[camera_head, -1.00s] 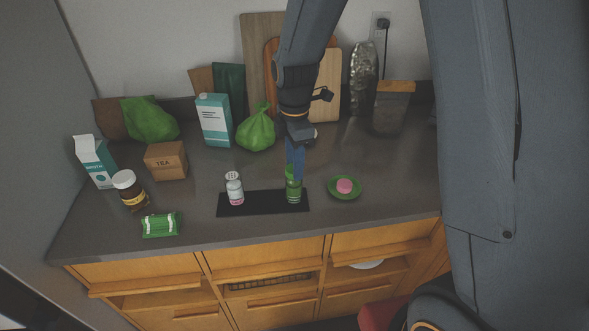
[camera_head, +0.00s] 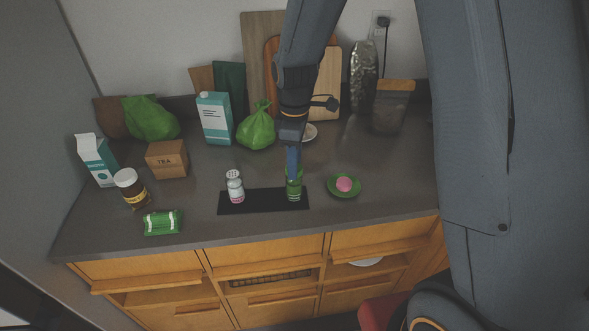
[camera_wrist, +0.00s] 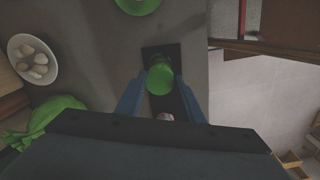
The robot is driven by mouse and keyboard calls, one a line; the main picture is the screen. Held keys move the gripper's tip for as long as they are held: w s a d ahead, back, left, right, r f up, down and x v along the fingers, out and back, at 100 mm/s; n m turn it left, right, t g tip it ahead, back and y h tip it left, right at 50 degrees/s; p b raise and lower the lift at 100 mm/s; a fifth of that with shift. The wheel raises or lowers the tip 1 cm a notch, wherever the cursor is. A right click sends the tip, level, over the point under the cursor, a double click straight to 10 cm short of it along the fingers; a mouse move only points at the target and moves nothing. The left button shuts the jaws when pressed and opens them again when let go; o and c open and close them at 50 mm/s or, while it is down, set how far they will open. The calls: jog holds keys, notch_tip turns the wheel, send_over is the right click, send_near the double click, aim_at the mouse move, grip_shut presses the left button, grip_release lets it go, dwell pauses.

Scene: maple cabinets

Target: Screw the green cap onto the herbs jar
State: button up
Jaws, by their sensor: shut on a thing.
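The herbs jar (camera_head: 294,197), with a green label, stands upright at the right end of a black mat (camera_head: 262,203). The green cap (camera_wrist: 160,80) sits on top of it, seen from above in the wrist view. My gripper (camera_head: 293,170) points straight down over the jar and is shut on the green cap, one blue finger on each side. The fingers partly hide the cap in the head view. I cannot tell how far the cap is threaded.
A white-capped jar (camera_head: 235,187) with a pink label stands at the mat's left. A green dish (camera_head: 331,191) holding a pink cap (camera_head: 344,184) is to the right. A green bag (camera_head: 256,131) and a bowl (camera_wrist: 16,53) stand behind.

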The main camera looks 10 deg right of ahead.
jog(key=m, duration=0.4)
jog(key=shift+f+m, duration=0.1)
jog(key=shift+m, duration=0.2)
jog(key=shift+s+m, duration=0.1)
jog(key=shift+m, duration=0.6)
jog(key=m, duration=0.3)
jog(key=shift+f, duration=0.1)
jog(key=shift+m, duration=1.5)
jog(key=shift+f+m, duration=0.1)
jog(key=shift+m, duration=0.9)
jog(key=m, duration=0.4)
jog(key=shift+a+f, duration=0.1)
